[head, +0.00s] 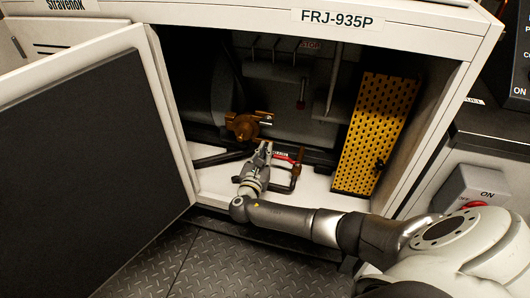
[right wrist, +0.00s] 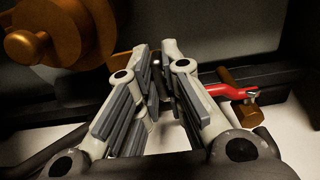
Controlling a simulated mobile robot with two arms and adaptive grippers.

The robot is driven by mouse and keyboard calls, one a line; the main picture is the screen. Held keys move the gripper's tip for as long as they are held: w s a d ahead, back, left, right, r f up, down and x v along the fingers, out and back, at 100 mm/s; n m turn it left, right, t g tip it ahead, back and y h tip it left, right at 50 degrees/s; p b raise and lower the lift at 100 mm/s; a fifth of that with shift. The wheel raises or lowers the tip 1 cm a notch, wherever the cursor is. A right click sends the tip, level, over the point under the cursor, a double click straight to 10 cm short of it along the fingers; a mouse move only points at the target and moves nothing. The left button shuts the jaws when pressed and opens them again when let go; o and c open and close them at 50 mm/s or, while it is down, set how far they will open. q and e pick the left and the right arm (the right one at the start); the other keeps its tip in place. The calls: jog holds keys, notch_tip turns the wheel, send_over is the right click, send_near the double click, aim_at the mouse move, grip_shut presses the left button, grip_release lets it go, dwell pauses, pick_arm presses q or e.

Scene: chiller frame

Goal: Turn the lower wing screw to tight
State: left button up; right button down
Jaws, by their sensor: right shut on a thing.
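My right gripper (head: 266,146) reaches into the open cabinet, just below a brass-coloured fitting (head: 243,125). Its fingers are closed together on a small thing, which they mostly hide. Only a small pale metal bit shows between the fingertips in the right wrist view (right wrist: 156,62). From its place, this appears to be the lower wing screw; its shape and how far it is turned cannot be seen. The round brass fitting also fills the upper left of the right wrist view (right wrist: 80,35). My left gripper is not in view.
A yellow perforated panel (head: 375,130) is further right. The open door (head: 80,160) bounds the left side. Dark pipes run low behind the fingers.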

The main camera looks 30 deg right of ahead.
pick_arm(q)
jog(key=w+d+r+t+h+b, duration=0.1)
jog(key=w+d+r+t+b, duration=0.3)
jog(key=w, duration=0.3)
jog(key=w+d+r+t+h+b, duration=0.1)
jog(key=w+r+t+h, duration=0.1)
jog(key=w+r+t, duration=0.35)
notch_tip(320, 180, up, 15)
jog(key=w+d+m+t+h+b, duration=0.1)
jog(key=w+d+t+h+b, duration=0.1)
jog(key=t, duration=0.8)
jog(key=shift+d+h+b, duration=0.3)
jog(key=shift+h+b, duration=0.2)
jog(key=shift+b, duration=0.4)
pick_arm(e)
jog(key=shift+s+d+f+m, duration=0.1)
jog(key=shift+m, duration=2.95)
jog(key=shift+s+a+f+m, duration=0.1)
jog(key=shift+f+m, duration=0.05)
jog(key=shift+m, duration=2.85)
jog(key=shift+d+f+m, duration=0.1)
jog(key=shift+m, duration=2.95)
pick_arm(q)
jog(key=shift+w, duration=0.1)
